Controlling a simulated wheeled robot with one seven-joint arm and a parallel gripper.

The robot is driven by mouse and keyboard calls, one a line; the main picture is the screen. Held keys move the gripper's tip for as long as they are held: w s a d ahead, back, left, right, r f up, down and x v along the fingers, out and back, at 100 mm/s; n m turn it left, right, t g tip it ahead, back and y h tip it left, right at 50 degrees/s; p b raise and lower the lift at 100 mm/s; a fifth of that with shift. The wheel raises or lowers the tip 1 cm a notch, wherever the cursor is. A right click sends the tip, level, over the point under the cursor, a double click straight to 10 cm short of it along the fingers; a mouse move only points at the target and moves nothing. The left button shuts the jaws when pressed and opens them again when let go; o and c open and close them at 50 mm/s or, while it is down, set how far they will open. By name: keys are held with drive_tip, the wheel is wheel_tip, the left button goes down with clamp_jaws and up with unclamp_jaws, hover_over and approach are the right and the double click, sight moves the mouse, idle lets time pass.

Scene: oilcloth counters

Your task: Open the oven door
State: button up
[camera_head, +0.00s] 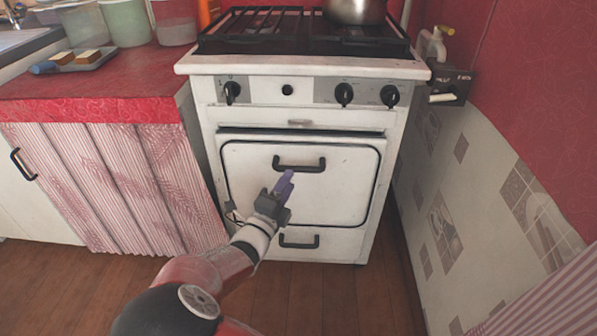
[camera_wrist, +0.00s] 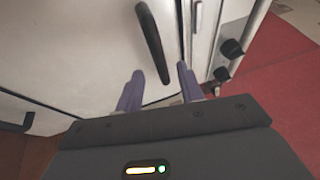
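The white oven door (camera_head: 335,187) is on the front of the stove and appears closed, with a thin dark gap along its top edge. Its black bar handle (camera_head: 299,164) is near the top of the door. My gripper (camera_head: 284,182) is in front of the door, just below the handle. In the wrist view the two purple fingers of my gripper (camera_wrist: 160,88) are apart with nothing between them.
A lower drawer handle (camera_head: 299,241) is below the door. Black knobs (camera_head: 343,94) line the panel above, and a metal pot (camera_head: 354,10) stands on the hob. A red counter with a curtain (camera_head: 118,186) is left; a tiled wall (camera_head: 470,195) is right. Wooden floor (camera_head: 330,300) is clear in front.

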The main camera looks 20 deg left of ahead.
sight(297, 169)
drive_tip(key=x, duration=0.6)
drive_tip(key=shift+c, duration=0.5)
clamp_jaws()
